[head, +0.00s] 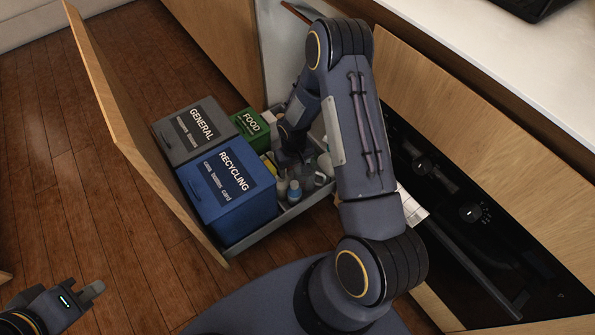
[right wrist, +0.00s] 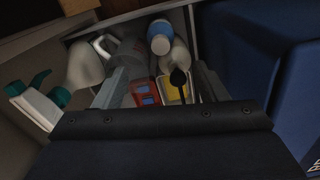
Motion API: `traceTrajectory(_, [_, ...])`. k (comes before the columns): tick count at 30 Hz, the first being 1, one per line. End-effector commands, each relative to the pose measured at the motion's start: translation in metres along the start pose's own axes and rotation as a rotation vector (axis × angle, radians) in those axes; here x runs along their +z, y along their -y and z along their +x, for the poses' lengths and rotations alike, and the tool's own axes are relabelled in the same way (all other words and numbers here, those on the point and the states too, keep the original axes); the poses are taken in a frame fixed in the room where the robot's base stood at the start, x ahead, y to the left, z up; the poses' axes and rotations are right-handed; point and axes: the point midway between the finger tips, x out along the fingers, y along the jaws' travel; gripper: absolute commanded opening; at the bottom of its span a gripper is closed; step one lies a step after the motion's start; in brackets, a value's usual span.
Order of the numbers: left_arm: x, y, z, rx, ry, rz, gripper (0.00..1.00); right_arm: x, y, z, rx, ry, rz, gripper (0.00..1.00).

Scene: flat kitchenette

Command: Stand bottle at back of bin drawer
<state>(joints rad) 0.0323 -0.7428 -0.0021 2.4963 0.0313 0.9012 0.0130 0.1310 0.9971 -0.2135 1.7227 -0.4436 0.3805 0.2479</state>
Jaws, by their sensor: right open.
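The bin drawer (head: 262,226) is pulled out, with several bottles (head: 294,191) in its right part beside the bins. My right gripper (head: 288,152) reaches down into that part. In the right wrist view its fingers (right wrist: 163,88) are spread, with nothing clearly held. Beyond and between them show a white bottle with a blue cap (right wrist: 160,37), a red item (right wrist: 144,92) and a yellow item with a black-headed thing (right wrist: 178,78). I cannot tell which bottle the task means. My left gripper (head: 92,291) is far off at lower left; its opening is unclear.
A blue RECYCLING bin (head: 240,208), a grey GENERAL bin (head: 180,148) and a green FOOD bin (head: 250,127) fill the drawer's left part. The wooden drawer front (head: 140,150) stands left. Teal-topped spray bottles (right wrist: 40,105) crowd the wrist view's left. An oven (head: 490,215) is right.

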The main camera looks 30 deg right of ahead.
Motion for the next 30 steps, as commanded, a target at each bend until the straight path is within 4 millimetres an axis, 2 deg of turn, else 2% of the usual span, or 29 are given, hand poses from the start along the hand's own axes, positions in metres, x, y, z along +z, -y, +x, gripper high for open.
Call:
traceTrajectory(2, [0.0, 0.0, -0.001, 0.0, 0.0, 0.0, 0.0, -0.003, -0.002, -0.02, -0.007, -0.017, 0.013, 0.66])
traceTrajectory(5, [0.0, 0.0, -0.001, 0.0, 0.0, 0.0, 0.0, -0.005, -0.004, -0.064, -0.029, -0.052, 0.044, 0.66])
traceTrajectory(8, [0.0, 0.0, 0.0, 0.0, 0.0, 0.0, 0.0, 0.002, -0.005, -0.124, -0.067, -0.1, 0.082, 0.66])
traceTrajectory(9, [0.0, 0.0, 0.0, 0.0, 0.0, 0.0, 0.0, 0.009, -0.004, -0.149, -0.085, -0.12, 0.095, 0.66])
traceTrajectory(12, [0.0, 0.0, 0.0, 0.0, 0.0, 0.0, 0.0, 0.031, -0.001, -0.205, -0.134, -0.17, 0.119, 0.66])
traceTrajectory(15, [0.0, 0.0, 0.0, 0.0, 0.0, 0.0, 0.0, 0.061, 0.006, -0.254, -0.184, -0.222, 0.129, 0.66])
traceTrajectory(18, [0.0, 0.0, 0.0, 0.0, 0.0, 0.0, 0.0, 0.097, 0.014, -0.292, -0.235, -0.275, 0.13, 0.66])
traceTrajectory(21, [0.0, 0.0, 0.0, 0.0, 0.0, 0.0, 0.0, 0.135, 0.025, -0.32, -0.284, -0.329, 0.12, 0.66])
traceTrajectory(24, [0.0, 0.0, 0.0, 0.0, 0.0, 0.0, 0.0, 0.171, 0.036, -0.336, -0.324, -0.377, 0.103, 0.66])
traceTrajectory(27, [0.0, 0.0, 0.0, 0.0, 0.0, 0.0, 0.0, 0.199, 0.045, -0.344, -0.356, -0.416, 0.089, 0.66])
traceTrajectory(30, [0.0, 0.0, 0.0, 0.0, 0.0, 0.0, 0.0, 0.216, 0.052, -0.345, -0.374, -0.441, 0.074, 0.66])
